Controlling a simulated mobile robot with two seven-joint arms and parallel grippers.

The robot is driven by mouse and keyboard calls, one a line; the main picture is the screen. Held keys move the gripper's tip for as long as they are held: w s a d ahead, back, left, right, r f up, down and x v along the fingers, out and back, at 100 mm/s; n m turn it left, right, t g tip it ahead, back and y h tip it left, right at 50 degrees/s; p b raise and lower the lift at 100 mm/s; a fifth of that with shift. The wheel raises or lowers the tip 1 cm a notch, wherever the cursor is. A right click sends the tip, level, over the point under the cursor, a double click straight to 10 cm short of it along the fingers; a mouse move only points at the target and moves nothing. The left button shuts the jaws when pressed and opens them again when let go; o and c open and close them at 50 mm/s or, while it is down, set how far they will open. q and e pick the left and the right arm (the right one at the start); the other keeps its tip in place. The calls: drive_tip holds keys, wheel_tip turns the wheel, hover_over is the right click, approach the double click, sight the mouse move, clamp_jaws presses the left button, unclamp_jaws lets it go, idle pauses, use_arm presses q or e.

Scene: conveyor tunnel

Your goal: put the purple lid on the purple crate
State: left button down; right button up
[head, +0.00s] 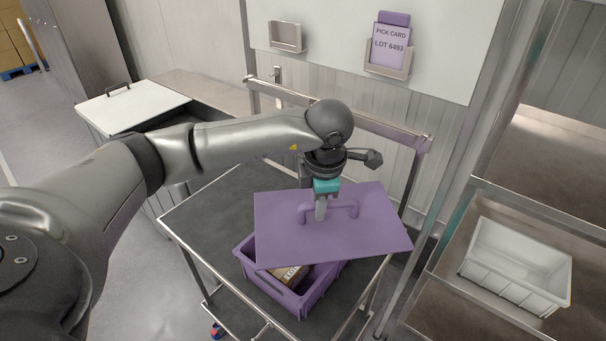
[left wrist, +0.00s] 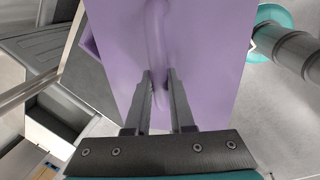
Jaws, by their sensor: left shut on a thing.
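The purple lid (head: 335,238) is a flat plate with an arched handle (head: 343,209) on top. My left gripper (head: 321,210) is shut on that handle, and the lid hangs above the purple crate (head: 296,301). The lid covers the back and right of the crate from the head view, while its front left part shows open. A brown box (head: 288,274) with a label lies inside the crate. In the left wrist view the lid (left wrist: 205,60) fills the middle, with the gripper fingers (left wrist: 160,90) at the handle. My right gripper is not in view.
The crate stands on a dark-topped cart (head: 205,215) with metal rails. A white bin (head: 515,265) sits on a metal shelf at the right. A purple pick card (head: 390,45) hangs on the back wall. A white-lidded container (head: 130,105) stands at the left.

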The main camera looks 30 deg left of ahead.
use_arm(q)
drive_tip(key=a+n+p, duration=0.1)
drive_tip(key=n, duration=0.1)
drive_tip(key=r+n+p, duration=0.1)
drive_tip(key=n, duration=0.1)
drive_tip(key=a+n+g+p, duration=0.1)
drive_tip(key=n, duration=0.1)
drive_tip(key=shift+a+r+y, duration=0.2)
drive_tip(key=shift+a+y, duration=0.1)
drive_tip(key=a+n+p, duration=0.1)
drive_tip(key=n, duration=0.1)
drive_tip(key=shift+n, duration=0.3)
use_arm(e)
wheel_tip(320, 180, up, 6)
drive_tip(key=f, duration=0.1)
use_arm(q)
drive_tip(key=shift+a+f+b, duration=0.1)
drive_tip(key=shift+f+b, duration=1.85)
drive_tip(key=shift+f, duration=1.05)
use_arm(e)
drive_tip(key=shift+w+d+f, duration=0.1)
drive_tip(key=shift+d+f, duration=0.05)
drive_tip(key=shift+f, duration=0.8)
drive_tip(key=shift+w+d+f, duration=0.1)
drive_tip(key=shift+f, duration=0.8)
use_arm(q)
drive_tip(key=shift+f+b, duration=1.4)
drive_tip(key=shift+f, duration=0.2)
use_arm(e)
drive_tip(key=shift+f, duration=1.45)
